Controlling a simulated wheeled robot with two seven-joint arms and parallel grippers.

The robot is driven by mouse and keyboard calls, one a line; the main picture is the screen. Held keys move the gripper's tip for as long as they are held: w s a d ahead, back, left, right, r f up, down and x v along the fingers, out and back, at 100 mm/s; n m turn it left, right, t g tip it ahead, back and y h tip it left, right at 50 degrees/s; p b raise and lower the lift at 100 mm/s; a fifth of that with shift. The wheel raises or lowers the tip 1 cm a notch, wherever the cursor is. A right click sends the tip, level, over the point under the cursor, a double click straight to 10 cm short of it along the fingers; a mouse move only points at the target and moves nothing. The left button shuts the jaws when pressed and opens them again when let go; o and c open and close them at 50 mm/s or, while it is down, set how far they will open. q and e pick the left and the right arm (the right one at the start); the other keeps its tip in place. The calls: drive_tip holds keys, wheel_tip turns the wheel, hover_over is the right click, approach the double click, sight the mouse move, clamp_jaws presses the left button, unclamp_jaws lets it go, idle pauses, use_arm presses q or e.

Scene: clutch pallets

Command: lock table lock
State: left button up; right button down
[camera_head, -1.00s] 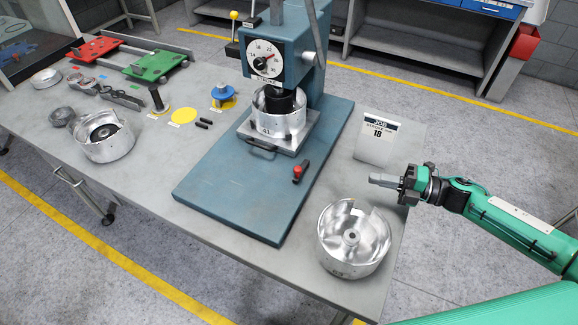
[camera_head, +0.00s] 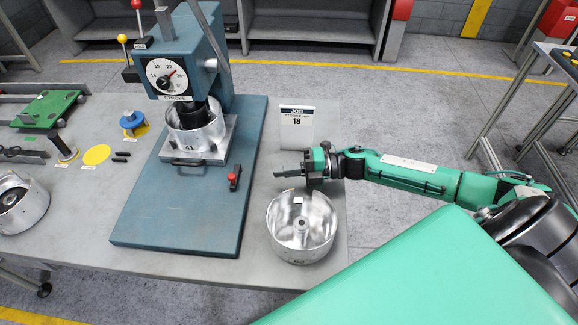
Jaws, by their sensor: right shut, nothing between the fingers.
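A small lever with a red grip (camera_head: 234,177), which looks like the table lock, sits on the right part of the blue press base plate (camera_head: 190,215). My right gripper (camera_head: 283,172) is shut and empty. It reaches in from the right and points left toward the red-gripped lever, with a clear gap between them. It is above the table, between the job card and the open metal drum. My left gripper is not in view.
The blue press (camera_head: 178,60) holds a metal housing (camera_head: 195,130) on its plate. A job card (camera_head: 297,128) stands behind my right gripper, and an open metal drum (camera_head: 302,228) stands in front of it. Several parts lie on the table at left.

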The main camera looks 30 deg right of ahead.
drive_tip(key=p, duration=0.3)
approach(234, 179)
drive_tip(key=x, duration=0.2)
drive_tip(key=w+x, duration=0.1)
drive_tip(key=x, duration=0.2)
drive_tip(key=shift+w+a+f, duration=0.15)
drive_tip(key=shift+w+a, duration=0.05)
drive_tip(key=shift+a, duration=0.25)
drive_tip(key=shift+a, duration=0.65)
drive_tip(key=shift+b+x, duration=0.5)
drive_tip(key=shift+x, duration=0.6)
drive_tip(key=shift+s+a, duration=0.1)
drive_tip(key=shift+s, duration=0.05)
